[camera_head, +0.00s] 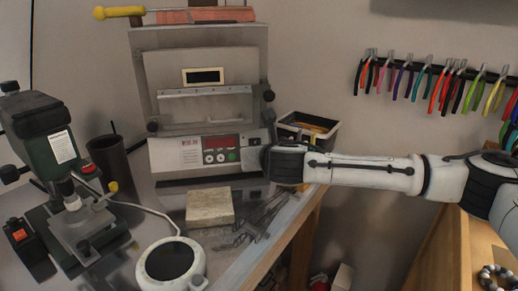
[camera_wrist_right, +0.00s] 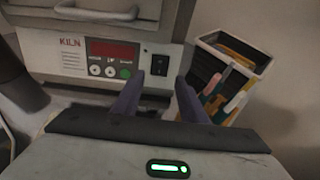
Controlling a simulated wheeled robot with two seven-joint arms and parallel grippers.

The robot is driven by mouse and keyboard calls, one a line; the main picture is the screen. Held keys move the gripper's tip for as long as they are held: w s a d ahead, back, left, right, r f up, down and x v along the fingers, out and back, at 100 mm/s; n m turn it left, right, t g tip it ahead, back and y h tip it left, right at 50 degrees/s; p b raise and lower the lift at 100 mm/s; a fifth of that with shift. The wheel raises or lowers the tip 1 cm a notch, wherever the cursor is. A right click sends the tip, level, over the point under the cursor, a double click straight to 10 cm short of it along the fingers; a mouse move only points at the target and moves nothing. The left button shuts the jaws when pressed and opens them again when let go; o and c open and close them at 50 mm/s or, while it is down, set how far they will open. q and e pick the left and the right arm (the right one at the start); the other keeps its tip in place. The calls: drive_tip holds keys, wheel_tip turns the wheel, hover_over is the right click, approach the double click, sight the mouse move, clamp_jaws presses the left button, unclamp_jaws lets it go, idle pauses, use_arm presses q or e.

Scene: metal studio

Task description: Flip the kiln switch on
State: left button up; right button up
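The grey kiln (camera_head: 163,62) stands on the bench in the head view, with a control panel along its lower front. The wrist view shows the panel of the kiln (camera_wrist_right: 45,45) with a red display, round buttons and a black rocker switch (camera_wrist_right: 160,65) at its right end. I cannot tell which way the switch is set. My right gripper (camera_head: 252,158) is at the panel's right end. In the wrist view the right gripper (camera_wrist_right: 160,98) has its two fingers apart and empty, with the switch above and between their tips. I cannot tell whether they touch the panel. My left gripper is not in view.
A dark bin of tools (camera_head: 318,134) stands right of the kiln, close to my right gripper. A pale block (camera_head: 209,207) and loose metal tools (camera_head: 256,222) lie in front. A green machine (camera_head: 40,130) and a round white device (camera_head: 170,262) are left. Pliers (camera_head: 435,85) hang on the wall.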

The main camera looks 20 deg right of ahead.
drive_tip(key=shift+x, duration=2.65)
drive_tip(key=shift+c, duration=0.4)
